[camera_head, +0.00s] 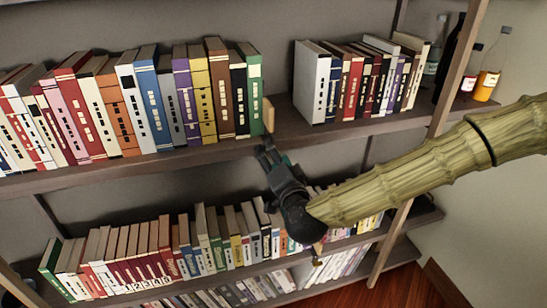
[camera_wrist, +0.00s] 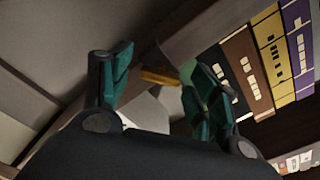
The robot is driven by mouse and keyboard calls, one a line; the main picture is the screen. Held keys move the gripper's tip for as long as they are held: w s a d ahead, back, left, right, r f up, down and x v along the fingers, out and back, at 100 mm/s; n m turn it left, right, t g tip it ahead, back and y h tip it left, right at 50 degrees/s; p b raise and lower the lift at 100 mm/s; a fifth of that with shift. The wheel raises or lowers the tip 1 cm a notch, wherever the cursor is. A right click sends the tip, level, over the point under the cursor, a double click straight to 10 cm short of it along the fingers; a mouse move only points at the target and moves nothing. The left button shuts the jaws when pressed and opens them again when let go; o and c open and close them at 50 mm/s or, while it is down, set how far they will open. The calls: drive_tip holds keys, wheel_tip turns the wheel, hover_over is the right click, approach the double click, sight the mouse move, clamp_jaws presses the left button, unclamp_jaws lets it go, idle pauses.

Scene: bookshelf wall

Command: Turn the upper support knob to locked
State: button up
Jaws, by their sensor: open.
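A small tan wooden piece (camera_head: 268,114), which looks like the upper support knob, stands on the upper shelf against the right end of the left book row, beside a green book (camera_head: 253,92). In the wrist view a yellow-brown bar (camera_wrist: 160,77), probably the same piece, shows beyond and between my fingers. I cannot tell which way it is turned. My gripper (camera_head: 267,151) is open, with its fingers just below and in front of the upper shelf edge, close to the piece. In the wrist view my gripper (camera_wrist: 155,72) has its dark green fingers apart, with no clear contact.
The upper shelf edge (camera_head: 120,172) runs close by my fingers. A second book group (camera_head: 363,80) and bottles (camera_head: 490,72) stand to the right. The lower shelf holds many books (camera_head: 150,255) behind my wrist. Bare shelf lies between the upper book groups.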

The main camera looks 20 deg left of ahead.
drive_tip(key=v, duration=1.2)
drive_tip(key=shift+w+f, duration=0.1)
drive_tip(key=s+d+f+n+g+h, duration=0.1)
drive_tip(key=s+d+f+g, duration=0.15)
drive_tip(key=f, duration=0.75)
drive_tip(key=s+d+f+n+g+h, duration=0.1)
drive_tip(key=s+d+f+g+h, duration=0.2)
drive_tip(key=f, duration=0.6)
drive_tip(key=s+d+f+n+g, duration=0.1)
drive_tip(key=s+d+f+g, duration=0.3)
drive_tip(key=f, duration=0.6)
drive_tip(key=s+d+f+g+h, duration=0.1)
drive_tip(key=s+d+f+h, duration=0.1)
drive_tip(key=s+d+f, duration=0.3)
drive_tip(key=s+d+f+g+h, duration=0.2)
drive_tip(key=s+d+f, duration=0.4)
drive_tip(key=d, duration=0.6)
drive_tip(key=s+d+f+g+h, duration=0.2)
drive_tip(key=s+d+f, duration=0.4)
drive_tip(key=d, duration=0.2)
drive_tip(key=shift+d+n, duration=0.4)
drive_tip(key=shift+g, duration=0.25)
